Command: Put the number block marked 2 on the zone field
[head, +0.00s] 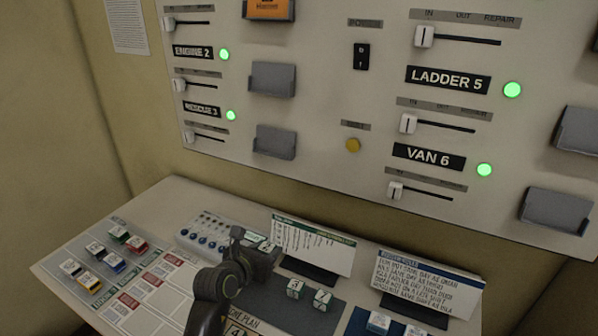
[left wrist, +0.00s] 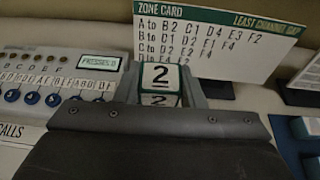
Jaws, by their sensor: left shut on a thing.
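My left gripper (head: 262,246) is shut on the number block marked 2, above the console desk. In the left wrist view the block (left wrist: 160,79) sits between the fingers, white with a green edge, its 2 facing the camera. In the head view the gripper mostly hides it. Two other white and green number blocks stand on a dark mat (head: 312,314): one (head: 295,288) seems marked 3, the other (head: 322,299) seems marked 1. A label ending in "ONE PLAN" (head: 243,319) shows at the bottom edge, partly behind my arm; the field there is mostly hidden. My right gripper is out of view.
The zone card (head: 312,245) stands behind the mat; a dispatch-rules card (head: 428,284) stands to its right. Blue buttons (head: 200,240) lie left of the gripper. Several coloured blocks (head: 104,256) sit at the far left. A blue-white block (head: 378,322) is at the front right.

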